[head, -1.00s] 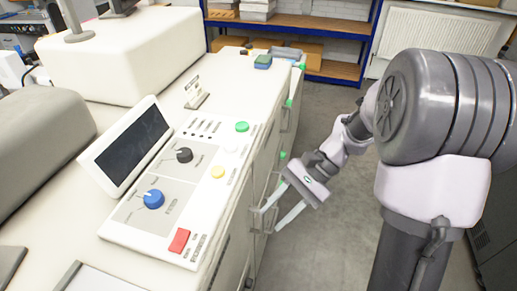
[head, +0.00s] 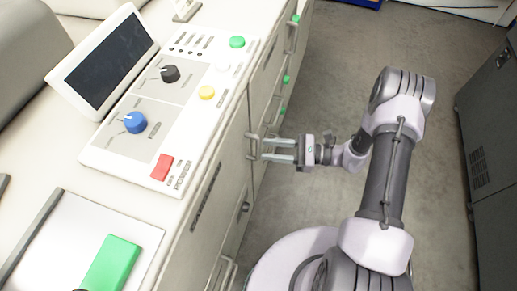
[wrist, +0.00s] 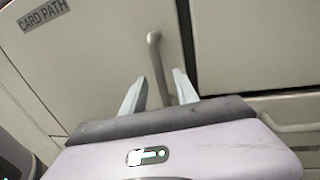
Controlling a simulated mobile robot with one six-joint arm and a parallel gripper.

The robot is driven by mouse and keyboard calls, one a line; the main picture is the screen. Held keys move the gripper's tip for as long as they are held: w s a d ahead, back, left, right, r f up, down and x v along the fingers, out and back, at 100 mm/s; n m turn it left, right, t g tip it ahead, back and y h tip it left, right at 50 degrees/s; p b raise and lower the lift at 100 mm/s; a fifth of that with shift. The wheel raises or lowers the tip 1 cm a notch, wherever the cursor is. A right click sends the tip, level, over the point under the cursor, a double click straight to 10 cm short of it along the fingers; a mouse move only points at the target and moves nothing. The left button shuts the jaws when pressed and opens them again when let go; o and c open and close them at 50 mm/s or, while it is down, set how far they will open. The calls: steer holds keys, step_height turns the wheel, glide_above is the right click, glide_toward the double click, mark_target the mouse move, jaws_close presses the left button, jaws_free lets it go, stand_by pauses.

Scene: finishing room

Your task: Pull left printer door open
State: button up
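The left printer door (wrist: 90,75) is a pale panel in the wrist view, with a "CARD PATH" label at its upper left. Its grey bar handle (wrist: 152,52) stands near the right edge of the panel. In the head view the handle (head: 253,143) shows on the machine's front side. My gripper (head: 265,149) reaches it from the right. In the wrist view my gripper (wrist: 160,82) is open, with the handle's bar running between its two fingers. I cannot tell whether either finger touches the bar. The door looks shut or nearly so.
The control panel (head: 185,85) with coloured knobs and buttons lies on top of the machine. More front panels with green-marked handles (head: 286,79) continue beyond. A dark grey cabinet (head: 487,150) stands at the right. Clear floor (head: 340,60) lies between.

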mark_target(258, 148)
steer(key=a, duration=0.4)
steer(key=shift+w, duration=0.3)
jaws_close()
stand_by(1.1)
